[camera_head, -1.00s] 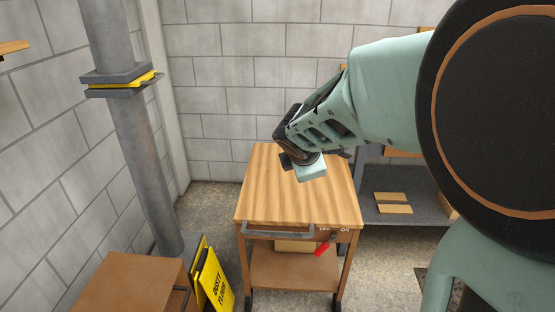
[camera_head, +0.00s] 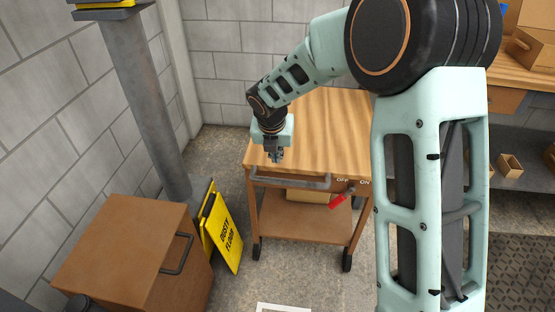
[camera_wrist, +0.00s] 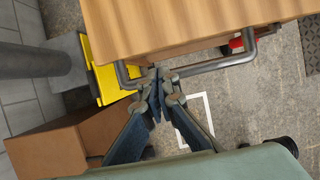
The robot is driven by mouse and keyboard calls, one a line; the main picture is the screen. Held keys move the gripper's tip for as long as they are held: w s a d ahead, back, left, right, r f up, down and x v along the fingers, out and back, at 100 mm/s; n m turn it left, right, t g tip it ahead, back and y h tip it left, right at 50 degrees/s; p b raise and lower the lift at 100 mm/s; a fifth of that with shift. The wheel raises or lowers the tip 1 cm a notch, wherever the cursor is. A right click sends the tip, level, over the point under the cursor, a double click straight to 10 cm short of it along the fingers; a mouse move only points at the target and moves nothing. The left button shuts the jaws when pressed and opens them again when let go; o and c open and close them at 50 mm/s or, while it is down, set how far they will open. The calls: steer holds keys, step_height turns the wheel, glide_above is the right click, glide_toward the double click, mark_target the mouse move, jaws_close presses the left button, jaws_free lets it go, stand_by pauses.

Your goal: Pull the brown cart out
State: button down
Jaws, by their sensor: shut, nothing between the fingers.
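A brown cart (camera_head: 330,125) with a light wooden top, a lower shelf and black wheels stands in the middle of the head view. Its grey bar handle (camera_head: 292,182) runs along the front edge and also crosses the wrist view (camera_wrist: 205,69). My gripper (camera_head: 276,158) points down over the left front part of the top, near the left end of the handle. In the wrist view my fingers (camera_wrist: 157,82) are together and empty, overlapping the handle's left part. I cannot tell whether they touch it.
A second brown box-like unit (camera_head: 130,235) with a dark handle stands at the lower left. A yellow floor sign (camera_head: 222,235) and a grey pillar (camera_head: 148,110) stand between it and the cart. A red lever (camera_head: 340,200) is on the cart's front. Floor in front is mostly clear.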

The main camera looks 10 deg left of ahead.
mark_target(278, 167)
steer(key=b+x, duration=0.2)
steer(key=x, duration=0.6)
steer(key=shift+w+f, duration=0.1)
steer(key=shift+f, duration=0.2)
